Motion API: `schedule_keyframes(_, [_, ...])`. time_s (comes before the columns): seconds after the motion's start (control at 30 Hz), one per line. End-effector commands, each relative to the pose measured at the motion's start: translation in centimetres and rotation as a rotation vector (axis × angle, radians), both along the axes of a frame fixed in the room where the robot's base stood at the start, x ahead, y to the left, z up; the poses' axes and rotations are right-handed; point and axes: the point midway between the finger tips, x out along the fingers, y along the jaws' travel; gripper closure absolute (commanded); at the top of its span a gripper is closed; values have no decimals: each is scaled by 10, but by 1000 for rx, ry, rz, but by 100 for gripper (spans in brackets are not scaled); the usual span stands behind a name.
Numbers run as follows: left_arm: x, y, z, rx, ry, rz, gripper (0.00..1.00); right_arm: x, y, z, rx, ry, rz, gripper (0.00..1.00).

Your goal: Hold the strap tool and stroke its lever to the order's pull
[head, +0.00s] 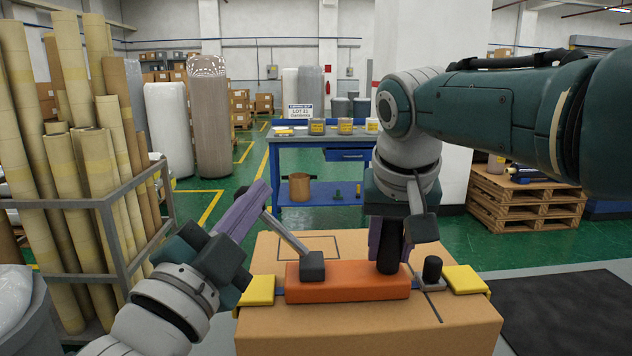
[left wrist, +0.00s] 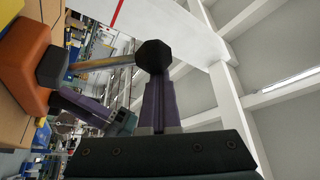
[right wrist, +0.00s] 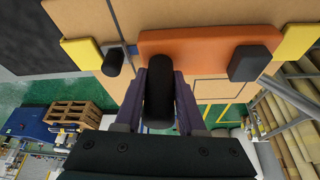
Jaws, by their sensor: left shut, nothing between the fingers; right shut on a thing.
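The orange strap tool (head: 345,283) lies on top of a cardboard box (head: 370,330). Its upright black grip (right wrist: 159,95) stands between the purple fingers of my right gripper (right wrist: 160,90), which is shut on it. The tool's grey lever (head: 287,233) rises from a dark pivot block (head: 312,267) and leans up to the left. The lever's black knob (left wrist: 153,56) shows in the left wrist view, just beyond the tips of my left gripper (left wrist: 155,82). That gripper is shut and empty.
Yellow corner pieces (head: 257,290) sit at both ends of the tool on a blue strap. A short black post (head: 432,269) stands at its right. A rack of cardboard tubes (head: 75,170) is close on the left. A blue workbench (head: 322,140) stands behind.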

Motion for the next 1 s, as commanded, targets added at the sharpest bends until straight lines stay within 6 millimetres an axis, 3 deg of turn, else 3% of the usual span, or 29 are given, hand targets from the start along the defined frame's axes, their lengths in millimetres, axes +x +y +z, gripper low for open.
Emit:
schedule_keyframes(0.53, [-4, 4, -5, 3, 6, 4, 100, -1, -1, -2, -2, 6, 0, 100])
schedule_keyframes(1.0, [-75, 27, -33, 2, 4, 2, 100, -1, -1, -2, -2, 5, -1, 100])
